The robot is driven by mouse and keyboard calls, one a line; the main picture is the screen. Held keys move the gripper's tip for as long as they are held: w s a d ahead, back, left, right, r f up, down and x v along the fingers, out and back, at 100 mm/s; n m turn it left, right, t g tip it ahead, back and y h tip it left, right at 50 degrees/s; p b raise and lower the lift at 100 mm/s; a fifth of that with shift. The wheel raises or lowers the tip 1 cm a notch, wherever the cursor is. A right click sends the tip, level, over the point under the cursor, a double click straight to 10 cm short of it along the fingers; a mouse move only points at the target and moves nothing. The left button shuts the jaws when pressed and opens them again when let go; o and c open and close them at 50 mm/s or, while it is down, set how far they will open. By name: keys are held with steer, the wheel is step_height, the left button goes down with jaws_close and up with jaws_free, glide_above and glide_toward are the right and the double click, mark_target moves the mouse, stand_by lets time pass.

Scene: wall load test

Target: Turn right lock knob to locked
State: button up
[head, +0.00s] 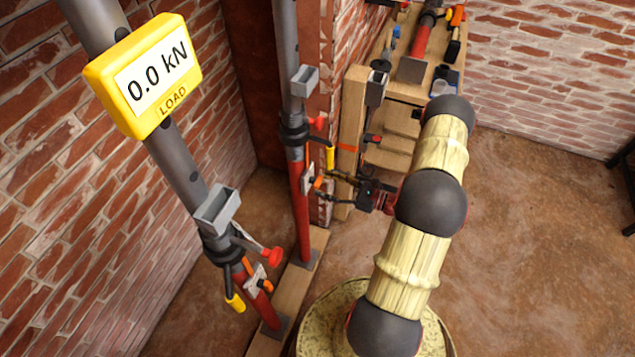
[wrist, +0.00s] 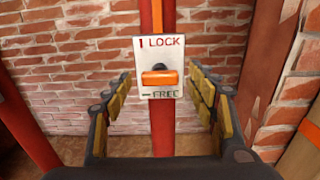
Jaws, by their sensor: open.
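The right lock knob (wrist: 160,78) is an orange bar on a white plate (wrist: 169,55) on the red tube of the right prop. The plate reads LOCK beside a vertical mark at the top and FREE beside a horizontal mark at the bottom. The knob lies horizontal, in line with the FREE mark. In the head view the right plate (head: 307,178) is small and partly hidden. My gripper (head: 329,188) is open in front of it. In the wrist view the fingers of my gripper (wrist: 161,76) stand left and right of the plate, with nothing held between them.
A left prop carries its own white plate (head: 258,274) and a yellow load display (head: 145,75) reading 0.0 kN. A yellow-tipped lever (head: 330,158) hangs just above my gripper. A wooden bench (head: 395,100) stands behind.

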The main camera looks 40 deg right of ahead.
mark_target(321, 182)
steer(key=shift+x, duration=1.65)
steer(key=shift+c, duration=0.7)
steer(key=c, duration=1.1)
